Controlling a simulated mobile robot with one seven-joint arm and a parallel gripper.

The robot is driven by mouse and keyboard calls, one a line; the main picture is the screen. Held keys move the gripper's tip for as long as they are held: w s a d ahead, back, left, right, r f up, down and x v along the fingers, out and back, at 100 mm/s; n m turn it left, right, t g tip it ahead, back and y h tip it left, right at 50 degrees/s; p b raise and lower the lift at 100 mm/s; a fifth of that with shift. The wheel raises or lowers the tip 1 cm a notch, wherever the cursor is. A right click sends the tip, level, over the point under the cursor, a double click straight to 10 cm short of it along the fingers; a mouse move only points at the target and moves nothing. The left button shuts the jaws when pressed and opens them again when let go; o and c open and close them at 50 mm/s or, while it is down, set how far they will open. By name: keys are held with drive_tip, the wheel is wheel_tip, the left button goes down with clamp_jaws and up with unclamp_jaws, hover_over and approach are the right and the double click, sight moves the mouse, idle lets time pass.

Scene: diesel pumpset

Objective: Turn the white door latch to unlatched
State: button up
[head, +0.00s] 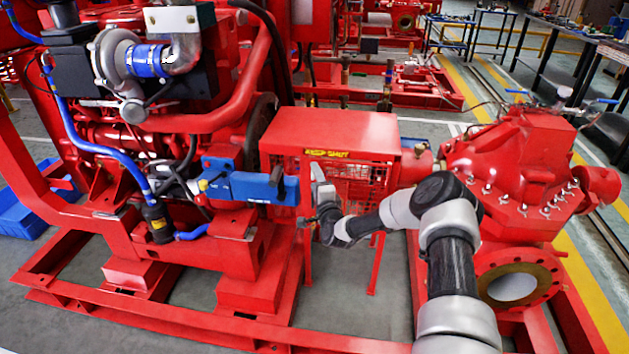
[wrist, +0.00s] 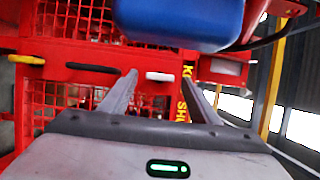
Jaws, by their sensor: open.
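In the wrist view a short white bar (wrist: 160,76), which looks like the white door latch, lies crosswise in the picture on the red guard door (wrist: 60,72). It shows between the fingertips of my gripper (wrist: 160,79), which is open with nothing held. I cannot tell how far the tips are from the bar or whether they touch it. In the head view my arm hides the latch at the red guard box (head: 345,130).
A blue block (wrist: 180,18) stands close above my fingers in the wrist view; a blue part (head: 262,187) shows left of my wrist in the head view. The red pump (head: 515,165) stands right of my arm.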

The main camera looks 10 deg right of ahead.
drive_tip(key=shift+w, duration=0.85)
drive_tip(key=c, duration=1.1)
drive_tip(key=shift+o, duration=0.2)
drive_tip(key=shift+r+n, duration=0.1)
drive_tip(key=shift+n, duration=0.2)
drive_tip(key=shift+a+r+n+g+h+p, duration=0.1)
drive_tip(key=shift+n+g+h+p, duration=0.35)
drive_tip(key=shift+n, duration=1.15)
drive_tip(key=shift+a+r+n+g+h+p, duration=0.1)
drive_tip(key=shift+n+g+h, duration=0.35)
drive_tip(key=shift+n+g, duration=0.9)
drive_tip(key=shift+n, duration=0.35)
